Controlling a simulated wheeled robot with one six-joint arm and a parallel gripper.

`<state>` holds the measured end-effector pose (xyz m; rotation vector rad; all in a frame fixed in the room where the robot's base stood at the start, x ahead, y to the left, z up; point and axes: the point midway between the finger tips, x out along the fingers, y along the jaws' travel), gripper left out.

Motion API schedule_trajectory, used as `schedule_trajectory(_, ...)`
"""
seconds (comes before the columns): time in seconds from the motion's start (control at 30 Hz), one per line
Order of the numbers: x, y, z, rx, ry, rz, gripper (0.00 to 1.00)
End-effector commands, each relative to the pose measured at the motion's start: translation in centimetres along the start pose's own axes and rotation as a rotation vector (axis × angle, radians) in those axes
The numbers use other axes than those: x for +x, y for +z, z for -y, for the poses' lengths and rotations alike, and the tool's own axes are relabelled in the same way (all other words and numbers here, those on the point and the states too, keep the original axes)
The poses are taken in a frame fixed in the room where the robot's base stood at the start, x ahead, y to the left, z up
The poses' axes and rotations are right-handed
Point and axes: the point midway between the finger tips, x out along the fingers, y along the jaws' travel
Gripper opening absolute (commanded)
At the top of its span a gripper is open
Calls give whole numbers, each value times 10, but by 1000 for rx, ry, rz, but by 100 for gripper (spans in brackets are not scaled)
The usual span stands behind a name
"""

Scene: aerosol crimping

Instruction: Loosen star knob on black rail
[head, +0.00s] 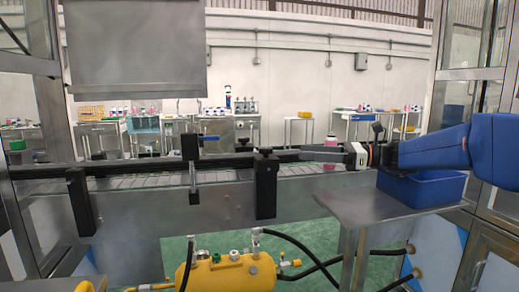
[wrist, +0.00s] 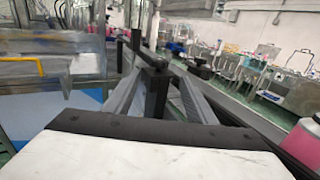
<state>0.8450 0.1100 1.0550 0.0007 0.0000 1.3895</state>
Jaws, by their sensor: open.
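In the wrist view my gripper (wrist: 157,75) is open, with a grey finger on each side. The dark knob and bracket (wrist: 155,68) show between and beyond the fingertips. I see no contact, but the exact gap is hard to tell.
A pink bottle (head: 330,142) is behind my gripper and shows at lower right in the wrist view (wrist: 303,146). A blue bin (head: 425,190) sits on a steel table (head: 365,207) below my arm.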

Motion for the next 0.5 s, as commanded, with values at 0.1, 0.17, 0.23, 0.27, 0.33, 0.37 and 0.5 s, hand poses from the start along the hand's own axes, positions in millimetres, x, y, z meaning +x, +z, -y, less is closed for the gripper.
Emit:
schedule_trajectory(0.1,9,0,0,0,1,-1,51)
schedule_trajectory(0.17,16,0,0,0,2,-1,51)
schedule_trajectory(0.23,26,0,-1,0,4,-1,51)
schedule_trajectory(0.27,31,0,-1,0,3,-1,51)
schedule_trajectory(0.33,43,0,-1,0,4,0,51)
schedule_trajectory(0.37,48,0,0,0,3,0,51)
schedule_trajectory(0.5,71,0,0,0,4,-1,51)
